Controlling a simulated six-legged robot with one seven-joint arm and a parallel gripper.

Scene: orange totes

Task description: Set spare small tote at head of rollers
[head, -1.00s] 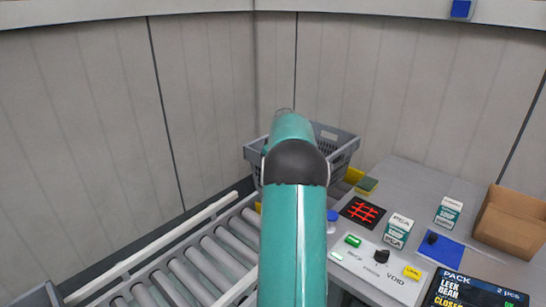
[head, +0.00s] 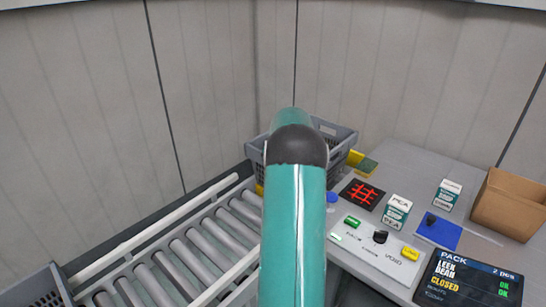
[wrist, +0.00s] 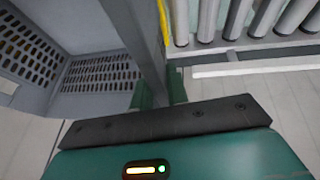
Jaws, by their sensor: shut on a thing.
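A grey tote with slotted walls (head: 338,134) shows at the far end of the rollers, partly hidden behind my teal arm. In the wrist view my gripper (wrist: 160,88) is shut on the tote's wall, one green finger on each side of it. The tote's slotted inside (wrist: 100,72) fills the left of that view. The rollers (head: 200,243) run from lower left toward the tote; they also show at the upper right of the wrist view (wrist: 235,18). My gripper is hidden behind the arm in the head view. I cannot tell whether the tote touches anything below.
A bench (head: 420,160) on the right holds a control panel (head: 375,248), small cartons (head: 396,211), an open cardboard box (head: 510,205) and a screen (head: 468,280). Another grey tote (head: 40,290) shows at the lower left edge. Panelled walls (head: 80,110) close off the back.

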